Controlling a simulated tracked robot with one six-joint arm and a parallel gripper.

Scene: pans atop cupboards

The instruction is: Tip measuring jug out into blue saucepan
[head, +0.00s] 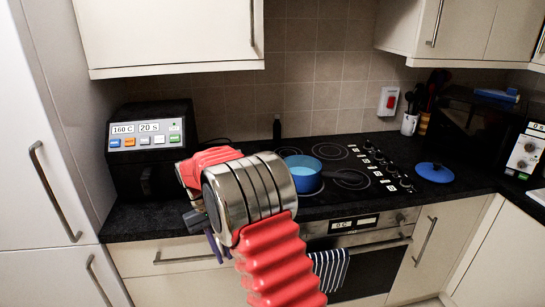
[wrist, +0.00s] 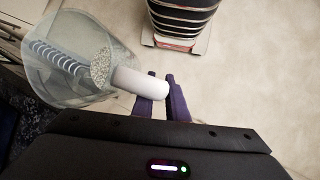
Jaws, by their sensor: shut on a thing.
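The measuring jug (wrist: 72,60) is clear, with dark scale marks and a white handle (wrist: 138,82). Pale grains (wrist: 102,66) lie inside it, near the handle side. My gripper (wrist: 163,84) has purple fingers and is shut on the handle. In the head view, my arm hides the jug and most of my gripper; a bit of purple finger (head: 213,246) shows low, in front of the counter's front edge. The blue saucepan (head: 303,178) stands upright on the hob, beyond my arm and to its right, its handle pointing right. Its inside looks light blue.
A blue lid (head: 434,172) lies on the counter right of the hob (head: 350,157). An air fryer (head: 150,140) stands at the left, a microwave (head: 522,150) at the right. Wall cupboards (head: 165,35) hang above. A striped towel (head: 330,268) hangs on the oven.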

